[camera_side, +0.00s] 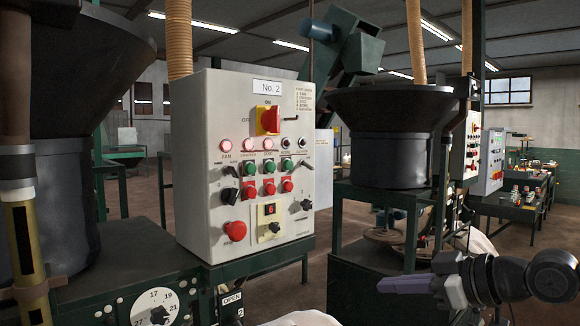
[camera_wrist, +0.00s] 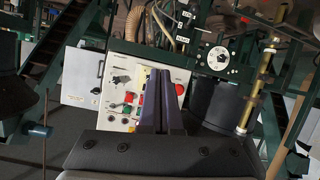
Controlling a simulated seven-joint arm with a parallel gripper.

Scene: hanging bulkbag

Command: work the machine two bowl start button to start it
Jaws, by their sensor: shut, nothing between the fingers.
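The machine two control box (camera_side: 243,165) is grey with a "No. 2" plate. Its upper row has three lit red lamps and two dark ones; the small labels are hard to read. Below are green buttons (camera_side: 269,167) over red buttons (camera_side: 269,187), and which green one is the bowl start I cannot tell for sure. My gripper (camera_side: 380,285), with purple fingers, is shut and empty, to the right of and below the box, apart from it. In the wrist view the gripper (camera_wrist: 161,72) hides part of the panel; a green button (camera_wrist: 127,97) shows left of the fingers.
The box also carries a red-and-yellow main switch (camera_side: 268,120), a red mushroom button (camera_side: 234,231) and dark knobs. A dark hopper (camera_side: 390,135) stands behind right, another (camera_side: 75,75) at left. A dial (camera_side: 155,307) sits below the box. Open air lies between gripper and panel.

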